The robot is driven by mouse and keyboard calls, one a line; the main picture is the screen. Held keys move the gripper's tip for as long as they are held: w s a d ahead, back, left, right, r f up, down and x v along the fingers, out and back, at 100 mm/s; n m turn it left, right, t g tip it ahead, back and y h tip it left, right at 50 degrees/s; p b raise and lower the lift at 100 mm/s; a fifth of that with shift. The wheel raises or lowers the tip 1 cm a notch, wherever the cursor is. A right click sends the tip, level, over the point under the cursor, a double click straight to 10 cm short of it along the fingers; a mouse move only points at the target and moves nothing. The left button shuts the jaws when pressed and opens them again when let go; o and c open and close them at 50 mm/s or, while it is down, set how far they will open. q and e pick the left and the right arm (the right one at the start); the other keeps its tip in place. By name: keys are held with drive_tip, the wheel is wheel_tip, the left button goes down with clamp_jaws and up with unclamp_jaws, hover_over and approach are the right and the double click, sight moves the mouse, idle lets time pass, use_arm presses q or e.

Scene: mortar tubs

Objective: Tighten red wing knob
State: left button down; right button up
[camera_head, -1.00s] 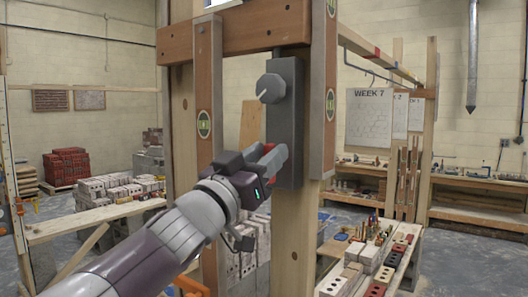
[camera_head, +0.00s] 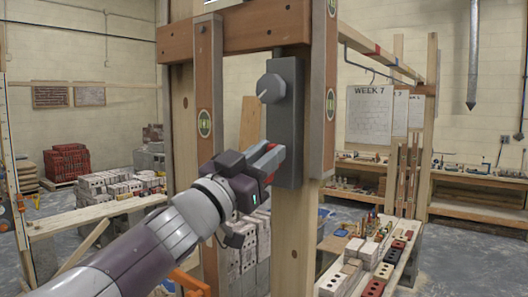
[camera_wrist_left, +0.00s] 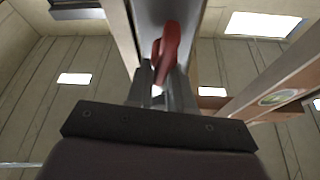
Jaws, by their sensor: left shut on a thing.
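The red wing knob (camera_head: 271,146) is on the lower part of a grey upright box (camera_head: 285,120) fixed to a timber post. It is mostly hidden behind my gripper in the head view. My left gripper (camera_head: 274,157) reaches it from the lower left and is shut on it. In the left wrist view the red knob (camera_wrist_left: 168,45) stands up between the two grey fingers (camera_wrist_left: 161,88), with one wing showing beyond them. A round grey dial (camera_head: 270,88) with a pale pointer mark sits higher on the same box. My right gripper is not in view.
Brown wooden uprights with round green levels (camera_head: 204,123) flank the box closely. A bench with bricks and small tools (camera_head: 365,260) stands at the lower right. Open floor lies behind.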

use_arm(q)
drive_tip(key=m+g+p, duration=0.1)
drive_tip(key=m, duration=0.2)
drive_tip(key=m+g+h, duration=0.1)
drive_tip(key=m+g, duration=0.1)
drive_tip(key=m, duration=0.2)
drive_tip(key=f+m+g+h+p, duration=0.1)
drive_tip(key=m, duration=0.3)
drive_tip(key=shift+s+d+g+p, duration=0.2)
drive_tip(key=shift+d+g+p, duration=0.15)
drive_tip(key=shift+d+g, duration=0.05)
drive_tip(key=shift+s+d+f+m+g+y+p, duration=0.1)
drive_tip(key=shift+m+g+y+p, duration=0.25)
drive_tip(key=shift+m, duration=0.95)
drive_tip(key=shift+s+f+m+g+y+p, duration=0.15)
drive_tip(key=shift+m+g+p, duration=0.3)
drive_tip(key=shift+m, duration=0.85)
drive_tip(key=shift+w+d+f+m+g+y+p, duration=0.1)
drive_tip(key=shift+m+g+y+p, duration=0.3)
drive_tip(key=shift+m, duration=0.9)
drive_tip(key=shift+s, duration=0.1)
